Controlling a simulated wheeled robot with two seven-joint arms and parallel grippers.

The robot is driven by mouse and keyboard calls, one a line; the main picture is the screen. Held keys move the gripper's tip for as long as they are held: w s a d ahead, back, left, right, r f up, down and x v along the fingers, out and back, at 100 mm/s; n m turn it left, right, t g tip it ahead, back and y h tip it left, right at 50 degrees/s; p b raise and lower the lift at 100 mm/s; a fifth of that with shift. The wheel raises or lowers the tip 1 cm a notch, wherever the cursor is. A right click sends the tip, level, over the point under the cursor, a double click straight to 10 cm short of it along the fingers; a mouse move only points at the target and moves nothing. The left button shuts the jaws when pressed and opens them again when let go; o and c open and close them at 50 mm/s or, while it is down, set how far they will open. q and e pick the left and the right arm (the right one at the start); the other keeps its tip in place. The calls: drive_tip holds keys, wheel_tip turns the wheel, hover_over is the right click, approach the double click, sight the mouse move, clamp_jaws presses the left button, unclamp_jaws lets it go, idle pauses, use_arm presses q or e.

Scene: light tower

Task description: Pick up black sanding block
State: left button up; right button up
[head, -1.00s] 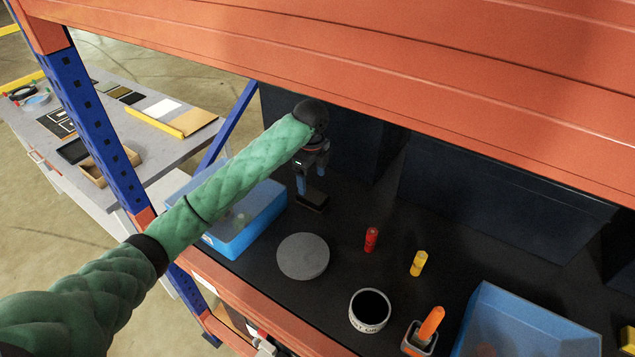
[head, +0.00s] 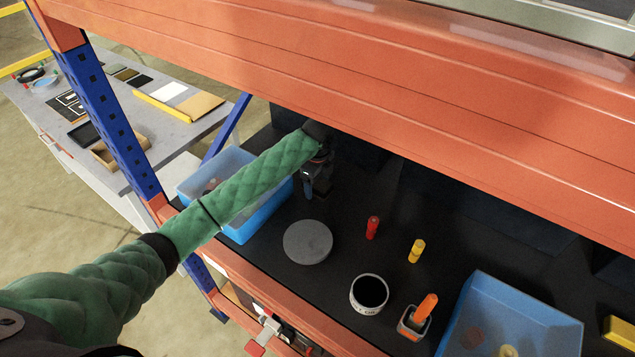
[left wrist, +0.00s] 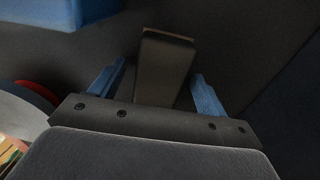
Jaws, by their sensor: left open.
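The black sanding block (left wrist: 165,62) lies on the dark shelf in the left wrist view, its long side running away from the wrist. My left gripper (left wrist: 156,84) is open, with one blue finger on each side of the block and a gap at both sides. In the head view my left gripper (head: 315,188) reaches down at the back of the shelf, right of the left blue bin. There the block is mostly hidden by the gripper and shade. My right gripper is not in view.
A blue bin (head: 262,215) stands left of the gripper. A grey disc (head: 308,242), a red cylinder (head: 372,227), a yellow cylinder (head: 416,251) and a white cup (head: 369,310) stand nearer. An orange beam (head: 330,95) hangs above the shelf; a dark box stands behind.

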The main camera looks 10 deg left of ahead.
sight(320, 183)
use_arm(q)
drive_tip(key=c, duration=1.1)
drive_tip(key=shift+r, duration=0.1)
drive_tip(key=r, duration=0.4)
drive_tip(key=shift+s+d+r, duration=0.1)
drive_tip(key=shift+d+r, duration=0.1)
drive_tip(key=shift+d, duration=0.15)
drive_tip(key=s+d+r, duration=0.1)
drive_tip(key=d+r, duration=0.1)
drive_tip(key=d, duration=0.1)
drive_tip(key=s+d+r, duration=0.2)
drive_tip(key=d, duration=0.1)
drive_tip(key=s+d+r, duration=0.1)
drive_tip(key=d+r, duration=0.1)
drive_tip(key=d, duration=0.2)
drive_tip(key=shift+s+r, duration=0.2)
